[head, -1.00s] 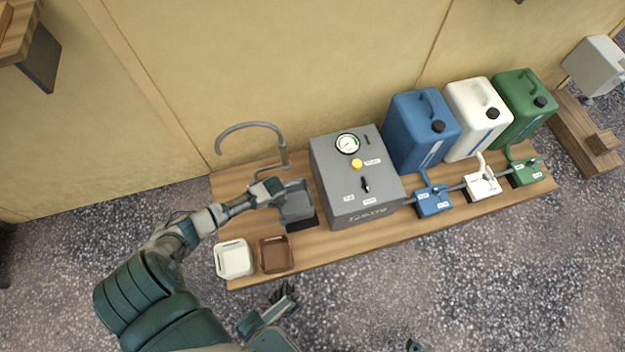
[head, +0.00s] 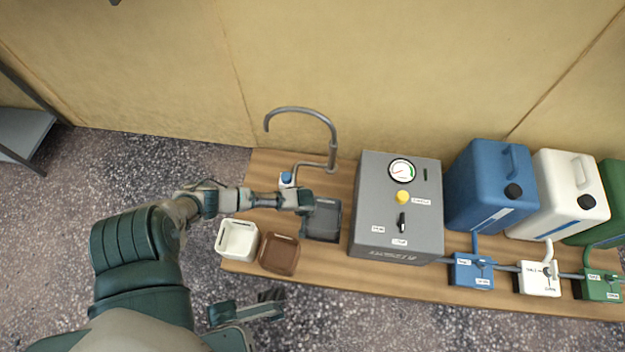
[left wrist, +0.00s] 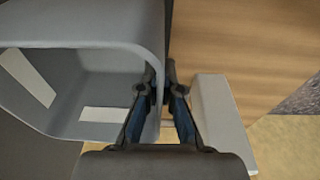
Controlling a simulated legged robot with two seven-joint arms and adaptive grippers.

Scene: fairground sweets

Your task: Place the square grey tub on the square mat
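The square grey tub (head: 326,217) is on the wooden board, left of the grey machine. Its open top faces up. A thin dark edge, apparently the square mat (head: 320,239), shows under its front side; the rest is hidden. I cannot tell whether the tub rests fully on it. My left gripper (head: 307,200) is at the tub's left wall. In the left wrist view my left gripper (left wrist: 161,78) has one finger inside and one outside the grey tub's wall (left wrist: 157,112), closed on it. My right gripper (head: 268,304) is empty off the board's front edge, fingers apparently apart.
A white tub (head: 238,240) and a brown tub (head: 280,254) stand at the board's front left. The grey machine (head: 398,210) stands close on the right. A curved tap (head: 332,140) rises behind the grey tub. Blue (head: 487,185) and white canisters (head: 557,190) stand farther right.

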